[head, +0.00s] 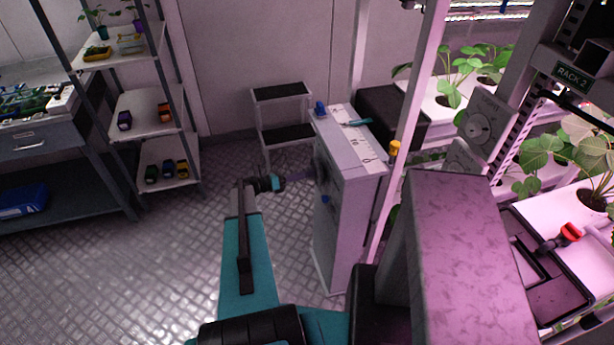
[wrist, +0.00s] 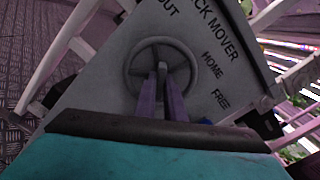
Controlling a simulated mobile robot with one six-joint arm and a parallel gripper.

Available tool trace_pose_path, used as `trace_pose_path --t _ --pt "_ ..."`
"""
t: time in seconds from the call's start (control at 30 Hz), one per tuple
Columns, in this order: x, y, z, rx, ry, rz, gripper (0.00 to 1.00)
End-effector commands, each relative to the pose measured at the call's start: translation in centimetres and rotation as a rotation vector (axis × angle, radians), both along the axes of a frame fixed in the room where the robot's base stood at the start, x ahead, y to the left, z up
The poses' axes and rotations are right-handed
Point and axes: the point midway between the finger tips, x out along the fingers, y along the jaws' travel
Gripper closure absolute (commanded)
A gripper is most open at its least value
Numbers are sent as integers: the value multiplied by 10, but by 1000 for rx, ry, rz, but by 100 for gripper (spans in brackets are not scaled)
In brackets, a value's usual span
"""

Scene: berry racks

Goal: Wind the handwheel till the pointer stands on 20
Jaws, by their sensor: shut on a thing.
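The handwheel (wrist: 130,72) is a grey ring with spokes on the sloping grey face of the rack mover cabinet (wrist: 92,90). In the wrist view my gripper (wrist: 162,78) has its two purple fingers close together at the wheel's middle, shut on a part of it; the fingers hide what exactly they hold. In the head view my gripper (head: 303,175) reaches the left face of the cabinet (head: 345,215), where the wheel is barely seen. The words OUT, HOME and FREE show on the face. I cannot make out a pointer or the number 20.
A step stool (head: 282,92) stands behind the cabinet. A shelf unit (head: 140,105) with small coloured items is at the left. Plant racks with a dial plate (head: 480,128) are at the right. The patterned floor (head: 150,265) at left is clear.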

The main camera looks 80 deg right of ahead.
Motion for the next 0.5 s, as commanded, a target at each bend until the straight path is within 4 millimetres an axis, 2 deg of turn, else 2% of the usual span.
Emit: trace_pose_path --t 0.07,0.1,0.17,0.2,0.5 --pt "-4 5 -4 6 -5 -15 100" --pt "-4 5 -4 6 -5 -15 84" --pt "-4 4 -4 5 -5 -14 74" --pt "-3 4 -4 5 -5 -12 72" --pt "-1 2 -2 1 -5 -7 72"
